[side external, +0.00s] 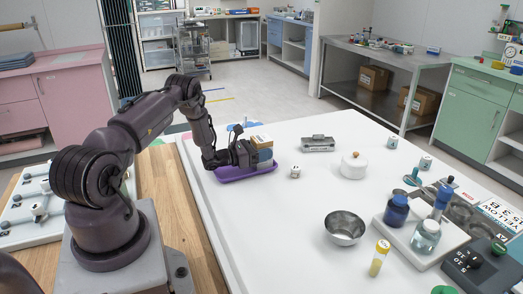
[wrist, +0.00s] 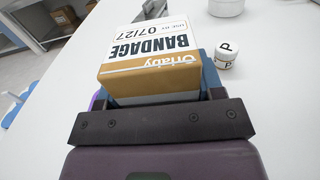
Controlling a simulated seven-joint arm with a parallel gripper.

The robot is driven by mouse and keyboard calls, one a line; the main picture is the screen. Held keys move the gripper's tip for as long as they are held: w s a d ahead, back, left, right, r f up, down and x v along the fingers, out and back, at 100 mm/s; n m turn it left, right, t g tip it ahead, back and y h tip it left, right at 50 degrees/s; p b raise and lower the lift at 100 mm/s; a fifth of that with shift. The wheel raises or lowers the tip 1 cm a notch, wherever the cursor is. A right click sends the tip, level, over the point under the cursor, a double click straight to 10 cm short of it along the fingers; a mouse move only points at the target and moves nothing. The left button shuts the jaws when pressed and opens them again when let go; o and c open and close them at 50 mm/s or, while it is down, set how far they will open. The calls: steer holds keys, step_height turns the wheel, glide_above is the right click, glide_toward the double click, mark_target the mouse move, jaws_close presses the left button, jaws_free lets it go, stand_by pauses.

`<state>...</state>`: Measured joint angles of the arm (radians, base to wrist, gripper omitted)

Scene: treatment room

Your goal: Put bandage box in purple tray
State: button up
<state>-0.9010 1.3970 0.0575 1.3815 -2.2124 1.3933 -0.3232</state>
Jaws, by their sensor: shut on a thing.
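The bandage box (wrist: 150,55) is orange and white with "BANDAGE" printed on it, and it fills the middle of the wrist view. In the side view the box (side external: 261,141) is at the far left part of the white table. My gripper (side external: 254,152) is shut on the box. The purple tray (side external: 235,174) lies on the table directly below my gripper and the box. A blue thing (side external: 265,154) shows just under the box. I cannot tell whether the box touches the tray; most of the tray's inside is hidden by my gripper.
A grey metal device (side external: 318,144), a white lidded pot (side external: 354,166) and a steel bowl (side external: 344,228) stand farther right. The table's front middle is clear.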

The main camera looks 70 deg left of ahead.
steer(key=o, duration=1)
steer(key=shift+f, duration=0.15)
steer(key=shift+c, duration=0.2)
